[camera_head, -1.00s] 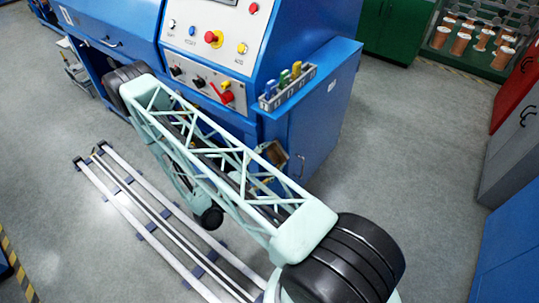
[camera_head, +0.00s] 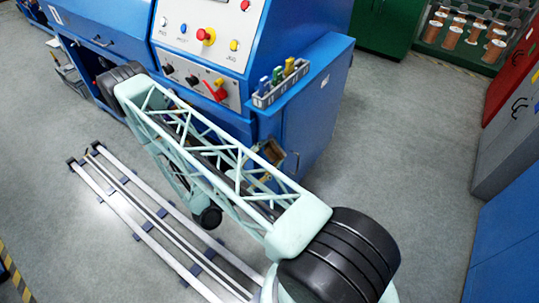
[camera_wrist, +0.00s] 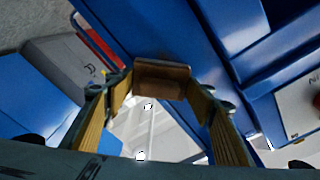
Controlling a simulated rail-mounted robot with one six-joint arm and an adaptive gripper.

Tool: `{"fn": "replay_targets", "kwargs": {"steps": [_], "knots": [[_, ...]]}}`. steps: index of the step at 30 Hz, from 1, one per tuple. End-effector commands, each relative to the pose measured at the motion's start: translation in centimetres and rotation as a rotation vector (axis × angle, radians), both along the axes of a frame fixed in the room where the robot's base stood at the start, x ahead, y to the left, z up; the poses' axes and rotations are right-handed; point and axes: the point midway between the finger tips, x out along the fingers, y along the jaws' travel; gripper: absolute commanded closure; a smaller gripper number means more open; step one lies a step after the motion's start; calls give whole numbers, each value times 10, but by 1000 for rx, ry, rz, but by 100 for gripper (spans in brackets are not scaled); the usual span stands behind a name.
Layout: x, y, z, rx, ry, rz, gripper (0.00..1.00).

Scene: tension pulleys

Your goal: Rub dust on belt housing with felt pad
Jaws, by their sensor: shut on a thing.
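My gripper (camera_wrist: 160,84) shows in the wrist view with its yellowish fingers closed on a brown block, the felt pad (camera_wrist: 162,70). In the head view my gripper is mostly hidden behind my pale green lattice arm; a brown piece (camera_head: 272,152) shows beside the right end of the blue machine (camera_head: 300,125). In the wrist view blue panels of the machine (camera_wrist: 190,70) lie beyond the pad. I cannot tell whether the pad touches them. I cannot pick out the belt housing or any dust on it.
The machine front has a control panel (camera_head: 200,40) with coloured knobs and a red lever (camera_head: 217,91). A grey rack (camera_head: 280,82) with coloured items sits on its side ledge. Grey and blue cabinets (camera_head: 515,150) stand at the right. The floor (camera_head: 410,150) between is clear.

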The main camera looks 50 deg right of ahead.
Motion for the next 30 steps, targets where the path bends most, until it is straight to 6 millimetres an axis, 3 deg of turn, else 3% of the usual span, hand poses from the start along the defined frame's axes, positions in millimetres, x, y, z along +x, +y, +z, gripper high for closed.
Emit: {"fn": "replay_targets", "kwargs": {"steps": [30], "knots": [[40, 6, 0, -1, -1, 1, 59]]}}
